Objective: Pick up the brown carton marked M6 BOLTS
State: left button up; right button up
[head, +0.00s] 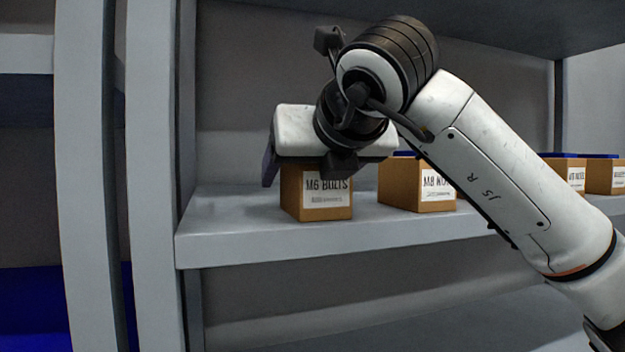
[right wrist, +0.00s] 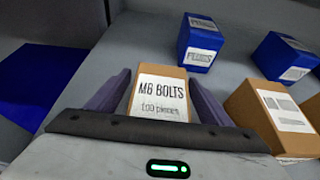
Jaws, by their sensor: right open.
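The brown carton marked M6 BOLTS (head: 316,198) stands upright on the grey shelf (head: 235,222), near its left end. My right gripper (head: 266,168) is above and around it in the head view, and its body hides the carton's top. In the right wrist view, the M6 BOLTS carton (right wrist: 160,92) sits between the two purple fingers of my right gripper (right wrist: 155,98). The fingers are open, one on each side; I cannot tell whether either touches the carton. My left gripper is not in view.
A brown carton marked M8 (head: 418,188) stands just right, partly behind my right arm. Further brown cartons (head: 605,177) are at the far right. Blue boxes (right wrist: 200,42) stand behind in the right wrist view. A shelf upright (head: 155,180) stands at left, and another shelf lies above.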

jog(key=c, duration=1.5)
jog(key=shift+r, duration=0.15)
jog(key=shift+c, duration=0.4)
